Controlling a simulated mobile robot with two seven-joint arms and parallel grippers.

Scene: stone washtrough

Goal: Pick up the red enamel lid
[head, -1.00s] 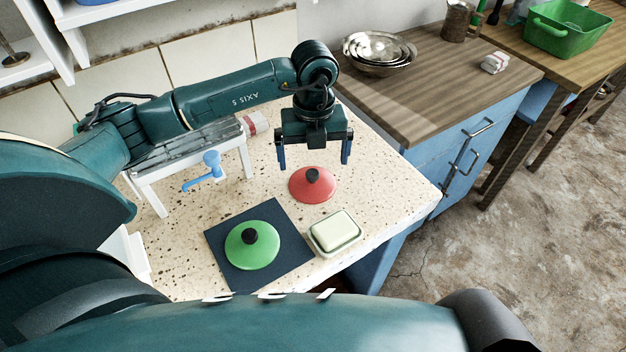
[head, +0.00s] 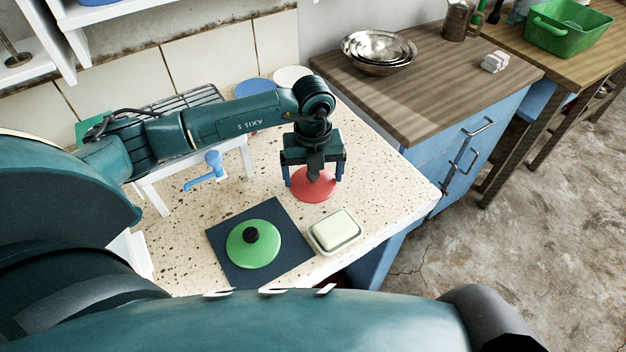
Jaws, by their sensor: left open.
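The red enamel lid (head: 313,190) lies on the speckled stone top, right of centre in the head view. My left gripper (head: 314,178) is over it, pointing down and open, with one finger at each side of the lid's middle. The gripper body covers the lid's dark knob and its back part. I cannot tell whether the fingers touch the lid. My right gripper is not in view.
A green lid (head: 262,253) lies on a dark mat (head: 225,240) in front. A soap dish with pale soap (head: 336,231) stands close in front of the red lid. A blue tap (head: 205,172) and white rack (head: 151,186) are to the left.

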